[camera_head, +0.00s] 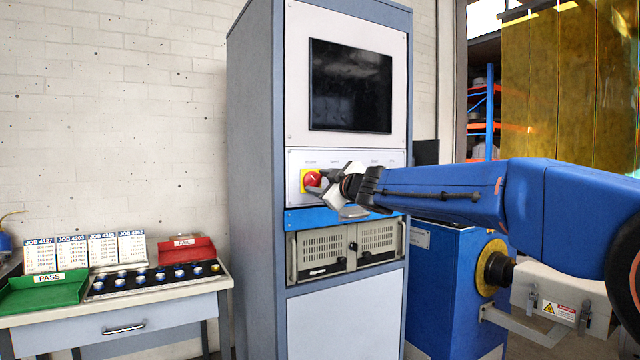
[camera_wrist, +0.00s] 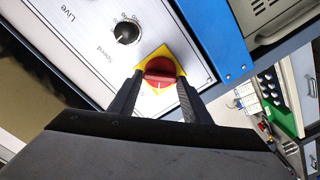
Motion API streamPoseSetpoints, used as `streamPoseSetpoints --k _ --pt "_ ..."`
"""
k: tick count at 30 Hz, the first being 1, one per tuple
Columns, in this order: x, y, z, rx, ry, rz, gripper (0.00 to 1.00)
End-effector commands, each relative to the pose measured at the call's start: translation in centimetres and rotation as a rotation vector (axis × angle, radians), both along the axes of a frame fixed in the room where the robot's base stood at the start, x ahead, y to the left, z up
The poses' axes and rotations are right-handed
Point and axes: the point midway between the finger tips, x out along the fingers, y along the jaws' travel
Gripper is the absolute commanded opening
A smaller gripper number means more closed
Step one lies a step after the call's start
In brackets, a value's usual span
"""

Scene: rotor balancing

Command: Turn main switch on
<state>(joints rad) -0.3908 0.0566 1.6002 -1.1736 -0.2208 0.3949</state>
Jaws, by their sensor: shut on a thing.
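The main switch (camera_head: 312,179) is a red rotary knob on a yellow plate at the left of the cabinet's control panel (camera_head: 292,165). In the wrist view the red knob (camera_wrist: 160,71) sits between the two dark fingers of my gripper (camera_wrist: 160,82), which is shut on it. A pale mark shows on the knob's face. In the head view my gripper (camera_head: 330,180) reaches in from the right at the knob, and its body hides much of the panel. The cabinet's screen (camera_head: 350,87) is dark.
A black speed knob (camera_wrist: 126,33) is beside the switch on the panel. A blue strip and a vented unit (camera_head: 345,245) lie below. A side table with a green PASS tray (camera_head: 42,294), a red FAIL tray (camera_head: 183,250) and several small weights stands at the left.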

Motion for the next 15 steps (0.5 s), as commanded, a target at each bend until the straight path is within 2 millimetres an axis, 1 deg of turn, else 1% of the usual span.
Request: streamPoseSetpoints --k 1,7,8,9,10,15 --pt "0.05 -0.02 -0.3 -0.001 0.005 -0.001 0.21" --pt "0.06 -0.01 -0.32 -0.002 0.004 -0.001 0.21" --pt "0.06 -0.01 -0.32 -0.002 0.004 -0.001 0.48" --pt "0.05 -0.01 -0.3 -0.002 0.004 -0.001 0.58" --pt "0.05 -0.01 -0.27 -0.001 0.003 -0.001 0.62" --pt "0.03 0.0 -0.16 -0.001 0.002 -0.001 0.62"
